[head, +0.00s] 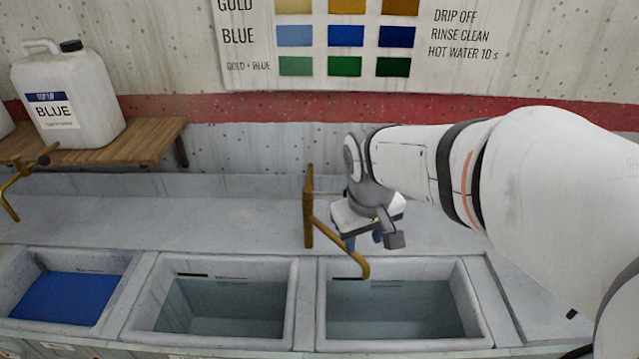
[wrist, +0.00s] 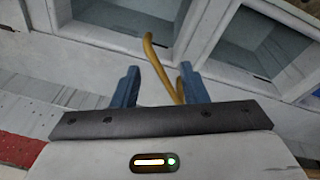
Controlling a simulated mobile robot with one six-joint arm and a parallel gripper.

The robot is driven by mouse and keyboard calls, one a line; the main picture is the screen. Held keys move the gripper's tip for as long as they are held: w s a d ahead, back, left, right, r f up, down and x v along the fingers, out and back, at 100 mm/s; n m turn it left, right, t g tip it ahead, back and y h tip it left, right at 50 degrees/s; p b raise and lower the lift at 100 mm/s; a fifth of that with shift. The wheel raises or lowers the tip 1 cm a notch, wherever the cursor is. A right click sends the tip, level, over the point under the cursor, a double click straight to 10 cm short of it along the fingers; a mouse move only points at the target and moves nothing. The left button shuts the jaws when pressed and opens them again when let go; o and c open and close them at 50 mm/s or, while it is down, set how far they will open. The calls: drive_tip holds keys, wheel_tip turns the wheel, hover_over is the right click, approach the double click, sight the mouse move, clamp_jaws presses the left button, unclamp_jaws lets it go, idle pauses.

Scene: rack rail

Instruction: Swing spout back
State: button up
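The brass spout (head: 338,247) swings out from a brass upright (head: 308,208) behind the basins. My gripper (head: 363,240) is close to the right of the spout, pointing down. In the wrist view the spout (wrist: 157,62) runs through the gap between the two blue fingers of my gripper (wrist: 159,67), which are apart. The spout's lower part passes near the right finger. I cannot tell whether it lies between the fingers in depth or beyond them.
The right basin (head: 487,318) and middle basin (head: 140,320) hold clear liquid; the left basin (head: 128,300) holds blue. Another brass tap (head: 22,180) stands at the left. A white jug (head: 95,95) sits on a wooden shelf (head: 150,140). The ledge behind the basins is mostly clear.

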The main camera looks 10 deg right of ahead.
sight(341, 244)
drive_tip(key=w+a+f+n+h+b, duration=0.1)
drive_tip(key=w+f+n, duration=0.15)
drive_tip(key=w, duration=0.35)
drive_tip(key=w+a+f+n, duration=0.1)
drive_tip(key=w+f, duration=0.3)
drive_tip(key=w, duration=0.2)
drive_tip(key=shift+g, duration=0.4)
drive_tip(key=f, duration=0.5)
drive_tip(key=d+f, duration=0.1)
drive_tip(key=f, duration=0.1)
drive_tip(key=shift+w+f, duration=0.25)
drive_tip(key=shift+f, duration=0.05)
clamp_jaws()
